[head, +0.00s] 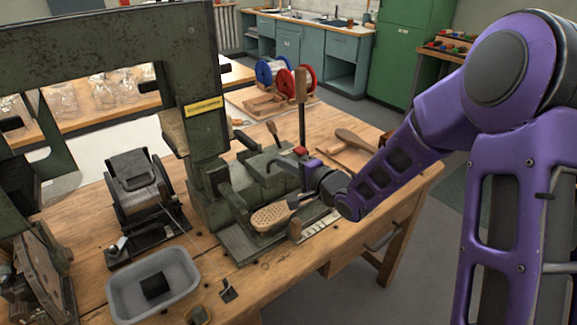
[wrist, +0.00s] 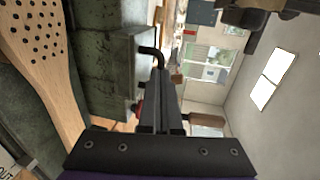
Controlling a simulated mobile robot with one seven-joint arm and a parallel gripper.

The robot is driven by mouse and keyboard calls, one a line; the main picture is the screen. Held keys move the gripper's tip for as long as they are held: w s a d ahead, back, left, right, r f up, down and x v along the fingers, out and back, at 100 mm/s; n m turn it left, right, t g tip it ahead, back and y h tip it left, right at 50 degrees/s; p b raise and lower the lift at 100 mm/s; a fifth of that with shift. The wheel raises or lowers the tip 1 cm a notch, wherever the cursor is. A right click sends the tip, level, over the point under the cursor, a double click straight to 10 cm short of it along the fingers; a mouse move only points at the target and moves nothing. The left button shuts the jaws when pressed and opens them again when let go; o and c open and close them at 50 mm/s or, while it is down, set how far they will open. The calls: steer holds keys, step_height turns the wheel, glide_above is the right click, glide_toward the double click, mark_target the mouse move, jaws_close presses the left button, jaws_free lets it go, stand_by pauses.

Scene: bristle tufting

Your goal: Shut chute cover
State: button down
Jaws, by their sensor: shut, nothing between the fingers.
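My gripper (wrist: 161,75) is shut and empty, its two dark fingers together in the wrist view. In the head view it is at the green machine (head: 207,110), on the machine's right side, and its fingertips are hard to make out. A black bent rod (wrist: 152,52) stands out beside a worn green block (wrist: 108,75), close to the fingertips; I cannot tell whether they touch. I cannot make out for certain which part is the chute cover, or whether it is open. A wooden brush body with holes (head: 274,216) sits at the machine's front; it also fills the left of the wrist view (wrist: 42,60).
A grey bin (head: 190,287) with a black piece stands at the front left of the wooden bench (head: 300,268). A black device (head: 135,185) stands left of the machine. Red and blue spools (head: 290,77) and a wooden mallet (head: 353,139) are behind.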

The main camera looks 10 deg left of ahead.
mark_target(272, 165)
steer(key=x, duration=0.3)
steer(key=r+x, duration=0.1)
steer(key=x, duration=0.1)
steer(key=shift+w+a, duration=0.4)
steer(key=shift+a, duration=0.1)
steer(key=shift+r, duration=0.15)
steer(key=shift+a+r, duration=0.1)
steer(key=shift+p, duration=0.3)
